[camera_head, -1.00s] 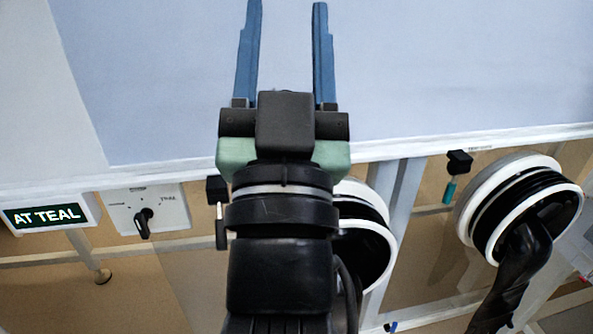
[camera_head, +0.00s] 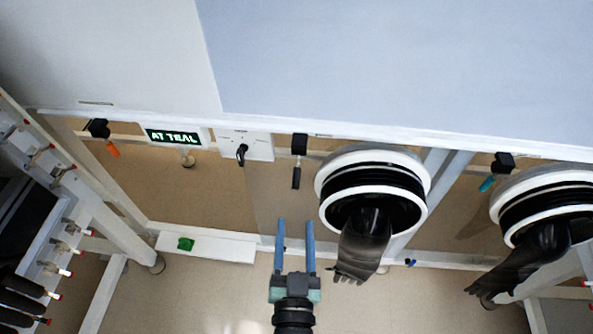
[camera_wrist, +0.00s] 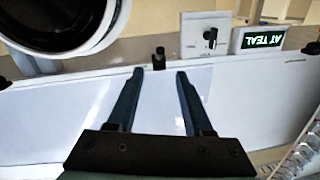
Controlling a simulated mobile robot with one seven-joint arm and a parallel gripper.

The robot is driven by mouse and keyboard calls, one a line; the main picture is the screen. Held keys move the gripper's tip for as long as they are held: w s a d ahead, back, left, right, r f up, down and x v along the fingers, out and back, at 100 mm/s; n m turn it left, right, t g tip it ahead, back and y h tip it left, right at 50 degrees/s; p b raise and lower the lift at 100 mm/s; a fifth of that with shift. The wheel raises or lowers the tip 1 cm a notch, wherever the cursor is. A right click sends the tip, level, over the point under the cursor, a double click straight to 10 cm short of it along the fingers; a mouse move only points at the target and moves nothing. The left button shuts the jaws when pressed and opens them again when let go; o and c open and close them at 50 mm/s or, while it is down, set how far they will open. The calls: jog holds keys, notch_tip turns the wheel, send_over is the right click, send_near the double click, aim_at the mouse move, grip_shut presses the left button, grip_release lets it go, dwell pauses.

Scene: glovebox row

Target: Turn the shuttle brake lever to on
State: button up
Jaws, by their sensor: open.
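The shuttle brake lever (camera_head: 241,152) is a small black handle on a white plate (camera_head: 262,148), beside the lit "AT TEAL" sign (camera_head: 173,136). It points downward and slightly tilted in the head view. The lever also shows in the wrist view (camera_wrist: 210,36), near the top, right of centre. My gripper (camera_head: 296,222) is open and empty, with two blue fingers apart. In the head view it is below and right of the lever, clear of it. In the wrist view its fingertips (camera_wrist: 160,72) are below and left of the lever plate. The plate's markings are too small to read.
Black glove ports (camera_head: 372,190) with hanging gloves stand right of my gripper. A black-handled hanging tool (camera_head: 297,160) is between plate and port. A white ledge with a green item (camera_head: 186,244) lies low left. A rack (camera_head: 50,240) stands at far left.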

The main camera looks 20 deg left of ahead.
aim_at(296, 184)
jog(key=x, duration=1)
jog(key=shift+w+r+p, duration=0.15)
jog(key=shift+r+p, duration=0.05)
jog(key=shift+p, duration=0.15)
jog(key=shift+x, duration=0.9)
jog(key=shift+f, duration=0.1)
jog(key=shift+c, duration=0.3)
grip_shut()
